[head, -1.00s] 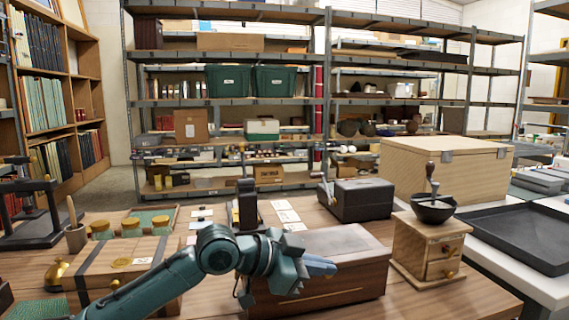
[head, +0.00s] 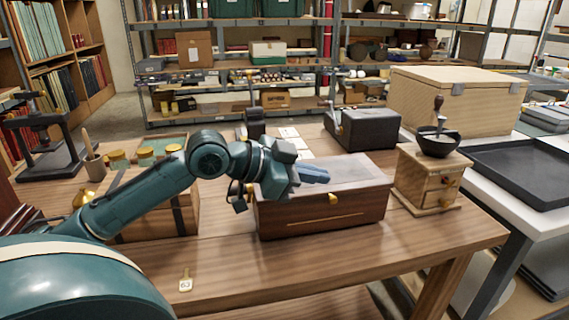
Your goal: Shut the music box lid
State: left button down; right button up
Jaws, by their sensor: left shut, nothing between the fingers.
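The music box appears to be the dark brown wooden box (head: 330,217) near the middle of the table, with a small brass catch on its front. Its lid (head: 352,170) looks flat and down on the body; the left part is hidden behind my gripper. My left gripper (head: 318,174) is shut and empty, at the lid's top left, fingers pointing right. I cannot tell whether the fingertips touch the lid. My right gripper is not in view.
A wooden grinder (head: 429,180) with a dark bowl stands close on the right. A black box (head: 365,130) and a large pale chest (head: 450,100) stand behind. A strapped wooden case (head: 135,225) is at left.

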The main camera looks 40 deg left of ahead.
pick_arm(q)
jog(key=v, duration=0.6)
jog(key=shift+b, duration=0.35)
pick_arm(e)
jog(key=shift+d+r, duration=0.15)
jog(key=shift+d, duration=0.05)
pick_arm(q)
jog(key=shift+r, duration=0.1)
